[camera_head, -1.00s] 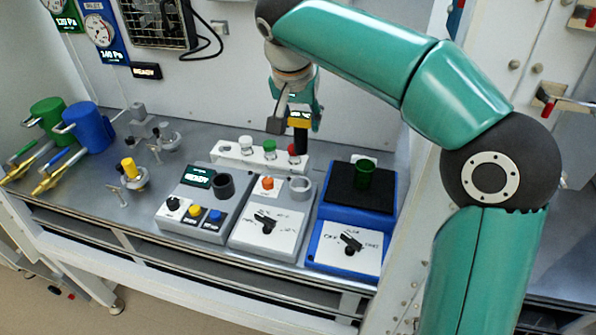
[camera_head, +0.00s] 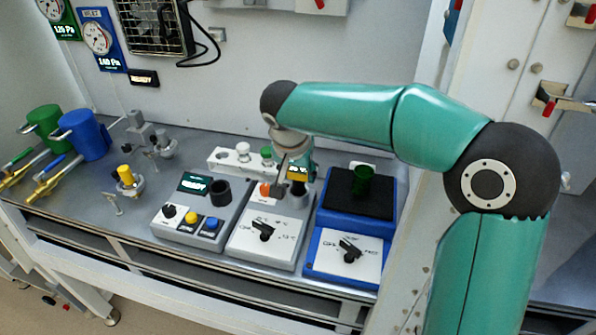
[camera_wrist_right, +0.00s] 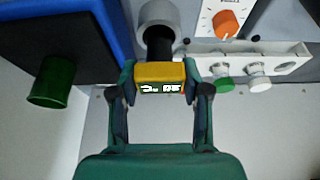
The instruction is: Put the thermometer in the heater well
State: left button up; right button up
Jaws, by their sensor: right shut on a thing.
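The thermometer (camera_wrist_right: 147,72) has a yellow body with a lit display and a black probe. My right gripper (camera_head: 293,172) is shut on its yellow body; both fingers clasp it in the right wrist view (camera_wrist_right: 160,85). The heater is a grey box (camera_head: 245,245) with an orange knob (camera_wrist_right: 229,23), a black switch and a grey round well (camera_head: 304,199). The probe points down at the well and overlaps its dark opening (camera_wrist_right: 152,14). I cannot tell how far the tip is inside. The gripper is directly above the well. My left gripper is not in view.
A blue stirrer-like unit (camera_head: 384,207) with a green cup (camera_head: 362,182) stands right of the heater. A grey box with buttons (camera_head: 183,233) stands left. A white rack with capped vials (camera_head: 224,160) is close behind. Blue and green mugs (camera_head: 83,134) stand far left.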

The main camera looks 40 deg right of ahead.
jog(key=shift+f, duration=0.15)
jog(key=o, duration=1.2)
jog(key=v, duration=1.2)
jog(key=shift+r, duration=0.25)
